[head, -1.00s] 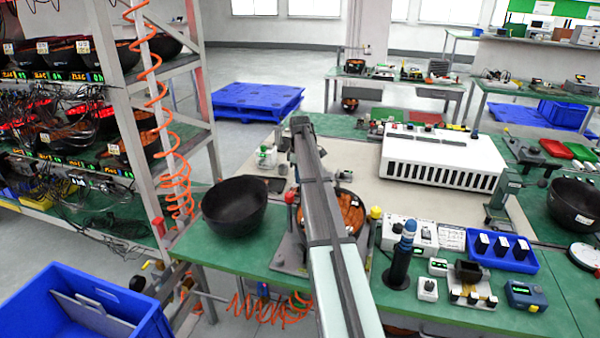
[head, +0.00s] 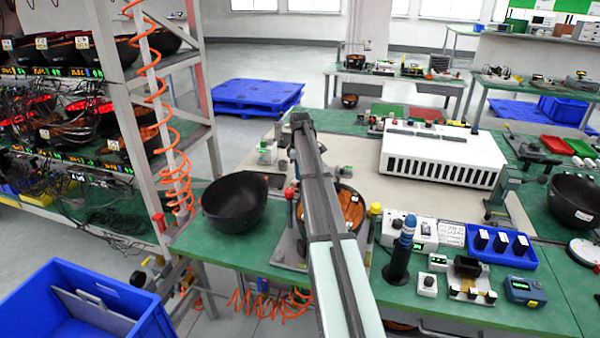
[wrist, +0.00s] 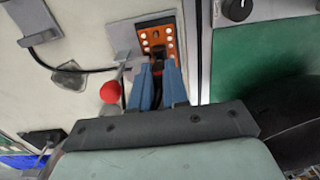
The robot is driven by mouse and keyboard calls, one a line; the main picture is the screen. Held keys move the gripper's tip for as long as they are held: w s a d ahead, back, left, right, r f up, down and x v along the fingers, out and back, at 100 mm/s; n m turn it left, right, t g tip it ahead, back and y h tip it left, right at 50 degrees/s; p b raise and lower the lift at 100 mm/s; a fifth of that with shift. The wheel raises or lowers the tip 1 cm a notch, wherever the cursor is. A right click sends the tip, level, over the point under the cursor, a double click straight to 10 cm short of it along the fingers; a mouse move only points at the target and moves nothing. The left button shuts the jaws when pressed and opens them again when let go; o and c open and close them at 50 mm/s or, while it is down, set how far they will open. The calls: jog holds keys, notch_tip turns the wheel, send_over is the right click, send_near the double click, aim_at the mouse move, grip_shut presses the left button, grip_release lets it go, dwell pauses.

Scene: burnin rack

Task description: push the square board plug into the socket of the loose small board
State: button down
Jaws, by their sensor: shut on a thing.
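The loose small board (wrist: 171,44) is orange with a row of pale round spots down each side and a dark part at its top. It lies on a grey plate in the upper middle of the wrist view. My gripper (wrist: 158,72) has blue fingers and points at the board's near end. It is shut on a small dark piece with some red, taken to be the square board plug (wrist: 157,66). The fingers hide most of the plug, and I cannot tell whether it touches the socket. In the head view my arm hides the gripper, plug and small board.
A lever with a red ball (wrist: 110,92) stands just left of my fingers. A black cable (wrist: 42,38) is clipped further left. A black bowl (head: 235,202) sits left of my arm, and a blue-topped dark cylinder (head: 401,252) stands to its right.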

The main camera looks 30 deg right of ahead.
jog(key=shift+f, duration=1.1)
dwell(0.6)
jog(key=c, duration=1.1)
grip_release()
jog(key=shift+o, duration=0.2)
jog(key=shift+r, duration=0.1)
notch_tip(320, 180, up, 14)
